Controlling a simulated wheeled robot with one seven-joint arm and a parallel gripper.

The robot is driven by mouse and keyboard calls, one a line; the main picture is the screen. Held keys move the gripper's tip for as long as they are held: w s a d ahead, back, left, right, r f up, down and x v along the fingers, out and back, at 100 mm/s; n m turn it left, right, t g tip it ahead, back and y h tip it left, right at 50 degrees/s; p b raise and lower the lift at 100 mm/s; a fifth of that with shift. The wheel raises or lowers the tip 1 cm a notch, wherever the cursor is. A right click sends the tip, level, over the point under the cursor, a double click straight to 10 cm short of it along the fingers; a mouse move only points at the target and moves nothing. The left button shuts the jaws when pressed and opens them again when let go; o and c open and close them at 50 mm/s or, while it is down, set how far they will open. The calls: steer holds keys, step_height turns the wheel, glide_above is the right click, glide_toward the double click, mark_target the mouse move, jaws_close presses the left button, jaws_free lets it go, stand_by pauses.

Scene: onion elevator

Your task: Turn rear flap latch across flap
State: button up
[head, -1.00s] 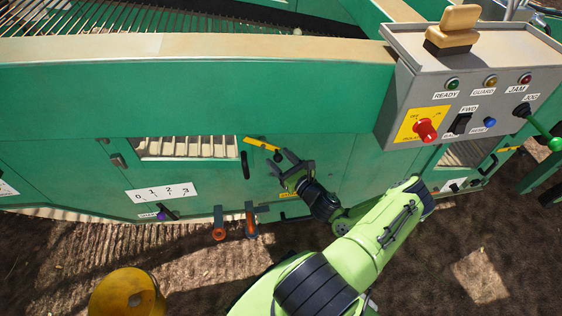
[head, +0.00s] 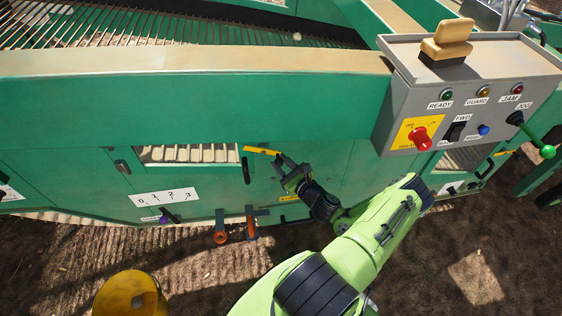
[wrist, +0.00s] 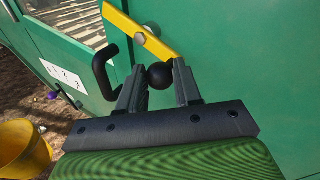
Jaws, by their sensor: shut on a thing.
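The rear flap latch is a yellow bar (head: 262,151) on the machine's green side, nearly level with a slight downward tilt to the right. In the wrist view the bar (wrist: 122,22) slants down to the right around a bolt (wrist: 140,38). My gripper (head: 285,165) is at the bar's right end. In the wrist view its jaws (wrist: 159,70) are shut on the latch's black ball knob (wrist: 160,76), just below the bar. A black pull handle (head: 246,170) is left of the latch; it also shows in the wrist view (wrist: 103,68). The exact flap edge behind the bar is hard to tell.
The grey control box (head: 465,95) with a red knob juts out at upper right. A numbered white plate (head: 163,197) is at left. Orange-ended brackets (head: 221,237) hang below the latch. A yellow round object (head: 130,292) stands on the soil at lower left.

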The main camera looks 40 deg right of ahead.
step_height(320, 180, up, 2)
steer(key=n+p, duration=0.1)
steer(key=p, duration=0.1)
steer(key=n+g+p, duration=0.1)
steer(key=p, duration=0.2)
steer(key=shift+s+d+r+n+g, duration=0.1)
steer(key=shift+d+n+g, duration=0.05)
steer(key=shift+n+g, duration=0.15)
steer(key=shift+r+n+g+h+p, duration=0.25)
steer(key=shift+n+h+p, duration=0.2)
steer(key=shift+p, duration=0.4)
steer(key=shift+f, duration=0.1)
steer(key=o, duration=1)
steer(key=shift+o, duration=0.2)
steer(key=p+v, duration=0.3)
steer(key=v, duration=1.2)
steer(key=shift+s+r, duration=0.3)
steer(key=shift+r+n, duration=0.1)
steer(key=shift+n, duration=0.15)
